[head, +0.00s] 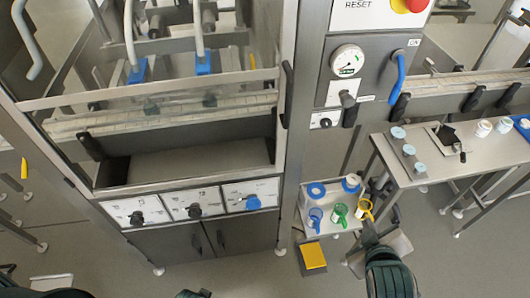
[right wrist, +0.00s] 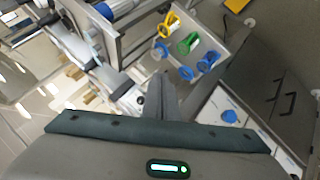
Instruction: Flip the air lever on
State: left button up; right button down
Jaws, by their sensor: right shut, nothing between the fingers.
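The air lever is a blue handle (head: 397,77) on the grey panel (head: 370,60) of the machine, right of a round gauge (head: 347,61). It hangs downward from its pivot, with an ON label above it. My right gripper (head: 369,234) is low in front of the small cart, well below the lever and apart from it. Its fingers are shut and empty; they also show in the right wrist view (right wrist: 160,95). I cannot make out the lever in the right wrist view. My left gripper is not identifiable in the head view.
A small cart (head: 325,222) holds blue, green and yellow jugs (head: 340,214). A steel table (head: 450,165) with containers stands at the right. A black handle (head: 349,108) sticks out left of the lever. A yellow block (head: 313,256) is near the floor.

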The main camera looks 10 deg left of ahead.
pick_arm(q)
jog(key=s+a+f+g, duration=0.1)
jog(key=s+a+f, duration=0.2)
jog(key=s+f, duration=1.5)
jog(key=shift+s+a+f, duration=0.15)
jog(key=shift+s+f, duration=0.2)
jog(key=shift+f, duration=0.2)
pick_arm(e)
jog(key=w+a+r+n+t, duration=0.2)
jog(key=w+r+n+t, duration=0.2)
jog(key=r, duration=0.7)
jog(key=w+a+r+n+t, duration=0.3)
jog(key=w+r, duration=0.4)
jog(key=r, duration=0.3)
jog(key=shift+w+a+r+n+t+h, duration=0.2)
jog(key=shift+a+r+n+t+h, duration=0.15)
jog(key=shift+n+t, duration=0.25)
pick_arm(q)
jog(key=shift+r, duration=0.1)
pick_arm(e)
jog(key=shift+w, duration=0.15)
pick_arm(q)
notch_tip(320, 180, up, 5)
jog(key=p, duration=0.5)
pick_arm(e)
jog(key=w+d, duration=0.5)
jog(key=w, duration=0.5)
jog(key=shift+w, duration=0.15)
jog(key=shift+a, duration=0.1)
